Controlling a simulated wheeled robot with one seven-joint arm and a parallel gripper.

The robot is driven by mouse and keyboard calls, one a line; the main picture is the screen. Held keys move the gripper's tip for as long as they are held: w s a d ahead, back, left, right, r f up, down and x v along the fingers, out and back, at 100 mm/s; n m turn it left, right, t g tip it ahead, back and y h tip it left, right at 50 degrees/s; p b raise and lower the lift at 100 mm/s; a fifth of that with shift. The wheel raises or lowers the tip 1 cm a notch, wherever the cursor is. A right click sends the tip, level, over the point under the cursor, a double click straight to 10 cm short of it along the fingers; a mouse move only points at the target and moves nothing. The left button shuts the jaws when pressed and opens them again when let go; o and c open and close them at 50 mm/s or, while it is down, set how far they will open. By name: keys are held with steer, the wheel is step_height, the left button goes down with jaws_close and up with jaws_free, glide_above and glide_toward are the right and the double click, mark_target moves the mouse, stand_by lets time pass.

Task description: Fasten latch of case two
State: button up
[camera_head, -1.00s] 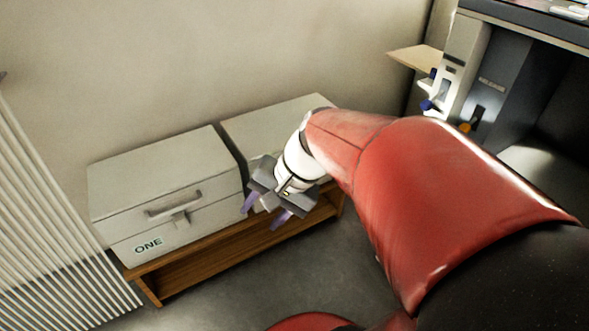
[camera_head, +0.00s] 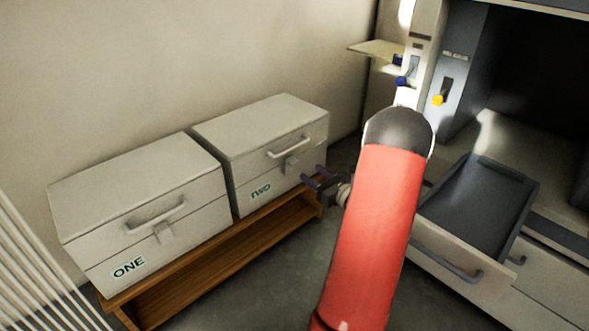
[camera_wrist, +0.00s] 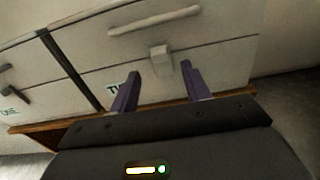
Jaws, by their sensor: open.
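Case two (camera_head: 262,150) is a pale box marked TWO, with its lid down, on a low wooden bench. Its latch (camera_head: 290,165) is a small pale tab below the handle (camera_head: 288,147) on the front. In the wrist view the latch (camera_wrist: 161,60) hangs at the lid seam, above and between my fingers. Whether it is hooked cannot be told. My gripper (camera_head: 315,177) is open and empty, just in front of the case's right part. In the wrist view its purple fingers (camera_wrist: 160,85) point at the case front, apart from the latch, and partly cover the TWO label.
Case one (camera_head: 140,210) stands left of case two on the wooden bench (camera_head: 220,245). A white slatted panel (camera_head: 40,270) is at far left. An open grey drawer (camera_head: 480,205) juts out at right, near my arm. Grey floor lies in front of the bench.

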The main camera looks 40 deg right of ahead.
mark_target(290, 158)
steer(key=w, duration=0.7)
steer(key=shift+a, duration=0.35)
steer(key=c, duration=1)
steer(key=shift+w+r+g+p, duration=0.3)
steer(key=shift+r+p, duration=0.2)
steer(key=shift+p, duration=0.1)
steer(key=shift+w+a+r+g+p, duration=0.15)
steer(key=shift+w+g+p, duration=0.15)
steer(key=shift+g+p, duration=0.5)
steer(key=shift+f, duration=0.2)
steer(key=shift+w, duration=0.1)
